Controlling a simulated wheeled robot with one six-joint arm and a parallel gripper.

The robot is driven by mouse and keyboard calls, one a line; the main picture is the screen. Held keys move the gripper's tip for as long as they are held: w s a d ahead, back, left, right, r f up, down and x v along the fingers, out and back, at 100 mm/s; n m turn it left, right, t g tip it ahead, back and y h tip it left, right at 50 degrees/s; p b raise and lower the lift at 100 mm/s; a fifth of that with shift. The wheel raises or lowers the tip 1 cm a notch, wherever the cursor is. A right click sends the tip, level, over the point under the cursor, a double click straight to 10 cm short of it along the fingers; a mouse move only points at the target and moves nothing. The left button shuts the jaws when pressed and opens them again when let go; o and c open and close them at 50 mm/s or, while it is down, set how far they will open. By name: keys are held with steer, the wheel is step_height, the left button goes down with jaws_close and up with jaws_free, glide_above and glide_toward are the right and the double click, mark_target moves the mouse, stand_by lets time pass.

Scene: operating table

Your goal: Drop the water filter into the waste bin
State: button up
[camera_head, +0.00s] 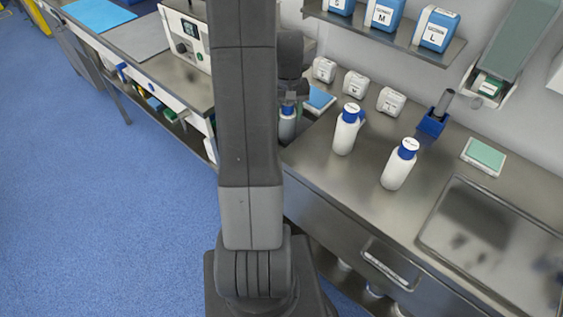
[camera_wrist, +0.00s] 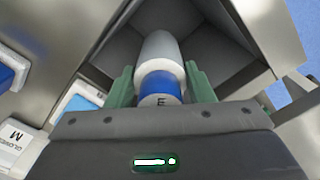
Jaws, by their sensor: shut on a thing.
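My gripper (camera_wrist: 160,76) is shut, with its green fingers on either side of a white cylinder with a blue band (camera_wrist: 160,52). This looks like the water filter, though its label cannot be fully read. In the wrist view it points into a dark, box-shaped opening (camera_wrist: 210,42) with grey walls, which appears to be the waste bin. The filter is not seen touching the walls. I cannot make out the bin there.
Two similar white bottles with blue caps (camera_head: 347,130) (camera_head: 400,164) stand on the steel counter (camera_head: 322,158). Several small white boxes (camera_head: 355,84), a dark cylinder in a blue holder (camera_head: 432,120) and a sunken basin (camera_head: 490,235) are also there. The blue floor (camera_head: 110,220) is clear at left.

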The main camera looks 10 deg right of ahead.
mark_target(288, 104)
steer(key=shift+f, duration=0.1)
steer(key=o, duration=1.1)
steer(key=shift+o, duration=0.2)
step_height(288, 104, up, 14)
steer(key=shift+f, duration=0.2)
step_height(288, 104, down, 13)
steer(key=shift+r+p, duration=0.15)
steer(key=shift+p, duration=0.35)
steer(key=shift+r+p, duration=0.8)
steer(key=shift+r, duration=0.5)
